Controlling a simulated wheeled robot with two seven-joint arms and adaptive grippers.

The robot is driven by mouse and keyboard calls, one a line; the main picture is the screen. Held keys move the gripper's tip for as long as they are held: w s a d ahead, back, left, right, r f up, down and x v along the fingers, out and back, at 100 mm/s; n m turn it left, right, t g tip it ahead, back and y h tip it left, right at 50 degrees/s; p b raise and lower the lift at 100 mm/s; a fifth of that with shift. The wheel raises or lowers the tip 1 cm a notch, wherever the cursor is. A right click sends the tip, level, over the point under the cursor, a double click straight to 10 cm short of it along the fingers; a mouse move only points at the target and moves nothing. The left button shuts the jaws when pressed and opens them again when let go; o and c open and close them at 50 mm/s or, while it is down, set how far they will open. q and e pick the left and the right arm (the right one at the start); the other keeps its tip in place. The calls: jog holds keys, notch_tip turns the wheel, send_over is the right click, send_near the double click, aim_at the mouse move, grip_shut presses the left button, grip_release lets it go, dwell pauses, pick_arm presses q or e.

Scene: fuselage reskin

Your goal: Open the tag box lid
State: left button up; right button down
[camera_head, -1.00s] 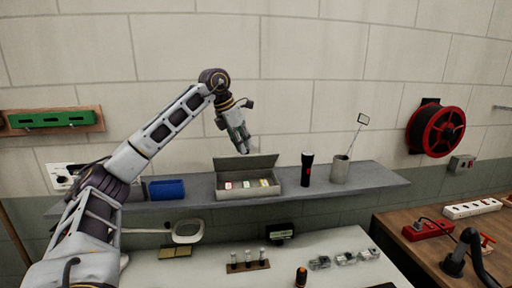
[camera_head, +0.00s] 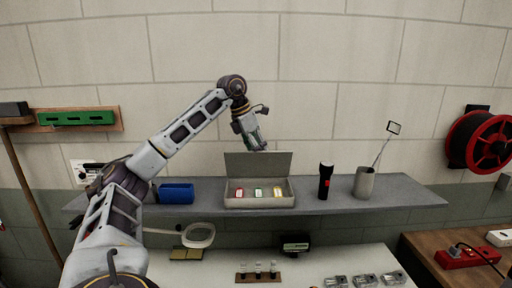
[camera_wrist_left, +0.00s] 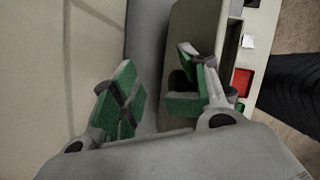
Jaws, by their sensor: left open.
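The grey tag box (camera_head: 232,202) stands on the wall shelf, with its lid (camera_head: 258,163) raised and standing up at the back edge. Red, green and yellow tags (camera_head: 258,191) lie inside the box. My left gripper (camera_head: 262,147) points down just above and behind the lid's top edge. In the left wrist view my left gripper (camera_wrist_left: 158,92) shows two spread fingers with green pads and nothing held between them. The lid (camera_wrist_left: 188,28) passes close to the right finger there; I cannot tell whether they touch. My right gripper is not in view.
On the grey shelf (camera_head: 415,195), a blue bin (camera_head: 176,193) stands left of the box, and a black flashlight (camera_head: 326,182) and a grey cup (camera_head: 364,184) with an inspection mirror stand right. The wall is close behind. A white table (camera_head: 330,262) lies below.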

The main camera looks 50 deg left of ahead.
pick_arm(q)
jog(key=shift+s+d+r, duration=0.1)
jog(key=shift+s+r, duration=0.1)
jog(key=shift+r, duration=0.05)
jog(key=shift+s+r, duration=0.3)
jog(key=shift+r, duration=0.5)
jog(key=v, duration=0.7)
jog(key=shift+r, duration=0.35)
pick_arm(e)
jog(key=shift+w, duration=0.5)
pick_arm(q)
jog(key=shift+v, duration=0.85)
jog(key=shift+s+r, duration=0.35)
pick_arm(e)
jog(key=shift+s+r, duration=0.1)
